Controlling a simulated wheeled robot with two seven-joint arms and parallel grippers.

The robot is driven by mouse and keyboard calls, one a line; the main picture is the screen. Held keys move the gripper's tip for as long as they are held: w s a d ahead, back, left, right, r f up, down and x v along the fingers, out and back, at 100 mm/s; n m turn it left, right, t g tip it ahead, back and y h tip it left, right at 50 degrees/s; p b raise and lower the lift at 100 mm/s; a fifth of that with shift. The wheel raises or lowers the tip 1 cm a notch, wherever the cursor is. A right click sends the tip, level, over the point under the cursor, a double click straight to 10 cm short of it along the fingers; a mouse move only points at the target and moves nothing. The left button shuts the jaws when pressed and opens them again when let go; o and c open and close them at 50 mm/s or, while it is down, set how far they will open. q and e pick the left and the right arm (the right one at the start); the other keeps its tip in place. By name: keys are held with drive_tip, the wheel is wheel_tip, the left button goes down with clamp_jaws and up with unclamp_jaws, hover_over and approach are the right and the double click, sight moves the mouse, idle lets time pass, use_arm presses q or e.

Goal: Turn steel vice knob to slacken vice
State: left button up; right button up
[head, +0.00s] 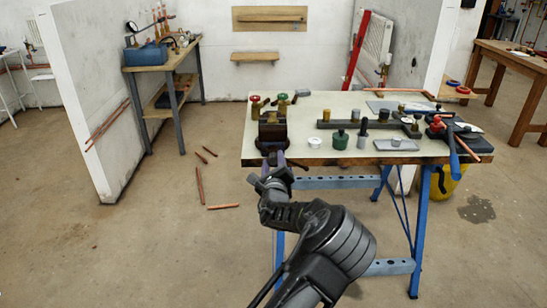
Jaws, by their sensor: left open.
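The dark vice (272,130) stands at the left end of the workbench, close to its front edge. My left arm reaches up from the bottom of the head view. Its gripper (274,160) is at the front of the vice, just below the jaws and in front of the bench edge. The gripper is open. The steel vice knob cannot be made out; the gripper and wrist cover the front of the vice. I cannot tell whether the fingers stand around the knob or touch it. My right gripper is not in view.
The pale workbench top (318,110) carries red-handled and green-handled valves behind the vice and several fittings to the right. A pipe bender with a blue handle (453,155) overhangs the front right. Copper pipes (199,186) lie on the floor at left. The floor left of the bench is mostly clear.

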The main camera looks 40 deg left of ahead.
use_arm(q)
drive_tip(key=shift+s+d, duration=0.1)
idle(0.3)
drive_tip(key=shift+c, duration=0.5)
clamp_jaws()
idle(0.9)
